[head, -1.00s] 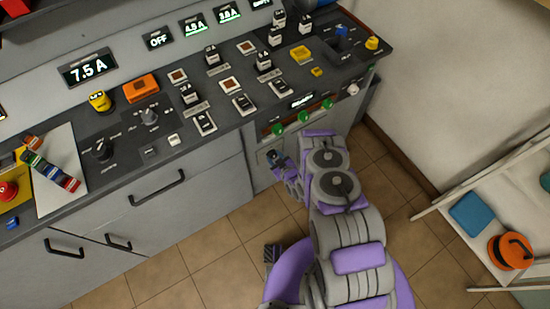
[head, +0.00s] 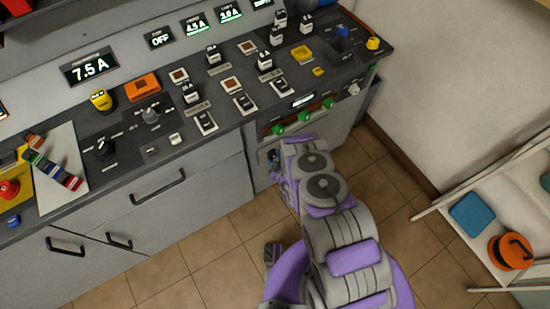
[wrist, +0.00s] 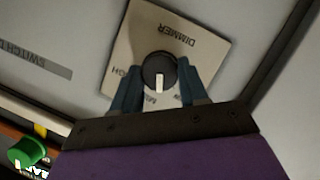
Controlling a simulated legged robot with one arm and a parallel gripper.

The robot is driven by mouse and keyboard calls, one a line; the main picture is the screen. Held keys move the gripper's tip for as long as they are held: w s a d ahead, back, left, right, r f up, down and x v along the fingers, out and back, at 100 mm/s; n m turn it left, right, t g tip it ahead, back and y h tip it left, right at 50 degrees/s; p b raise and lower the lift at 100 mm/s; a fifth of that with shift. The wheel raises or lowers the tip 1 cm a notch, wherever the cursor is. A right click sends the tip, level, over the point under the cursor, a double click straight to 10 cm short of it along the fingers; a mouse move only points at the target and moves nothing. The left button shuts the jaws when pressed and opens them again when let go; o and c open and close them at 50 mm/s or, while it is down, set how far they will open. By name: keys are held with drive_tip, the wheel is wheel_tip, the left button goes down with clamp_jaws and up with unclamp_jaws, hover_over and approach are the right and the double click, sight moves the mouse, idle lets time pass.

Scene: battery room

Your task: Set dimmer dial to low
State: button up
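The dimmer dial (wrist: 159,72) is a round black knob with a white pointer line, on a light square plate (wrist: 140,42) marked DIMMER. The plate appears upside down in the wrist view. The pointer aims down in that picture, toward a label partly hidden by my gripper; another partly covered label at left ends in GH. My gripper (wrist: 163,90) has its two dark blue fingers on either side of the knob, parted and close to it; firm contact cannot be made out. In the head view my gripper (head: 274,158) is at the cabinet front, and my arm hides the dial.
A row of green knobs (head: 304,117) sits just above on the cabinet front; one green knob (wrist: 27,151) shows at the wrist view's lower left. The console top (head: 215,95) holds several switches and knobs. A shelf (head: 490,215) stands at right. Tiled floor (head: 215,262) is open.

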drive_tip(key=o, duration=0.5)
drive_tip(key=shift+v, duration=8.6)
